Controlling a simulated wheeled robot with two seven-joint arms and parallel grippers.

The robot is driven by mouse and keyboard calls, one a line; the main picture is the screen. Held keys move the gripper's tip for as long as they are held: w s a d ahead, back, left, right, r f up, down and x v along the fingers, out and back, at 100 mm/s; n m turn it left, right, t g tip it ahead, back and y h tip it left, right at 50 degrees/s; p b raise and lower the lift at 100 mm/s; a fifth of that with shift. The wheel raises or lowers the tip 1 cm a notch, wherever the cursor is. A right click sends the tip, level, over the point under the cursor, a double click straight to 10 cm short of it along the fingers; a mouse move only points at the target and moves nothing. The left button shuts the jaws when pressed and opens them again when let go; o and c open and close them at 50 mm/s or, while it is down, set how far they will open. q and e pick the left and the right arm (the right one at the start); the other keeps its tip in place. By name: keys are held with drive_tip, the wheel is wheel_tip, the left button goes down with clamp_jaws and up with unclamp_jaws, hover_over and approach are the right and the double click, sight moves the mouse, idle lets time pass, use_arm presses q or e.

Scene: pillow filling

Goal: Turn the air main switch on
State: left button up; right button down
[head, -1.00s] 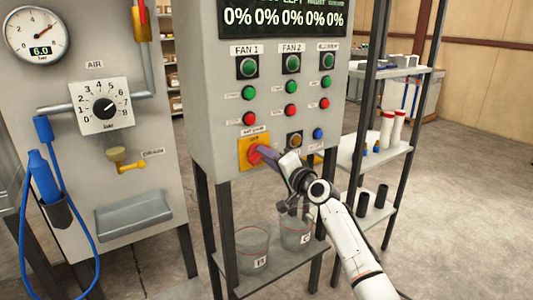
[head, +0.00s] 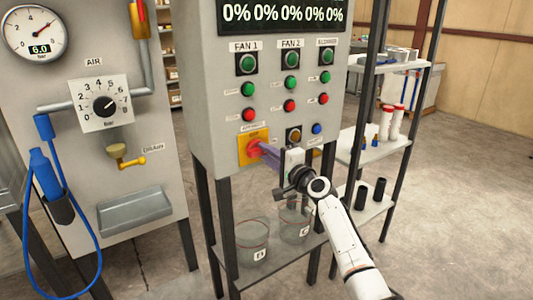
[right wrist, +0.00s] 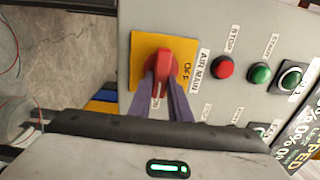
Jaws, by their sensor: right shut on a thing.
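The air main switch is a red rotary handle (head: 253,148) on a yellow plate (head: 243,158), low on the left of the grey control panel. In the right wrist view the red handle (right wrist: 162,60) lies along the picture's vertical, with "OFF" on the plate at its right and an "AIR MAIN" label (right wrist: 201,72) beside the plate. My right gripper (head: 262,150) reaches in from the lower right. Its purple fingers (right wrist: 160,85) are shut on the handle, one on each side. The fingers hide part of the plate. My left gripper is not in view.
Green, red, blue and amber buttons sit just above and right of the switch. Two clear buckets (head: 252,240) stand on the shelf below. A shelf rack (head: 365,150) stands at the right. The air panel with dial (head: 101,103) and gauge (head: 34,33) is at the left.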

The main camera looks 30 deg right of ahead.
drive_tip(key=c, duration=1.6)
unclamp_jaws()
drive_tip(key=shift+c, duration=0.2)
drive_tip(key=s, duration=1)
drive_tip(key=shift+s+p, duration=0.15)
drive_tip(key=shift+p, duration=0.2)
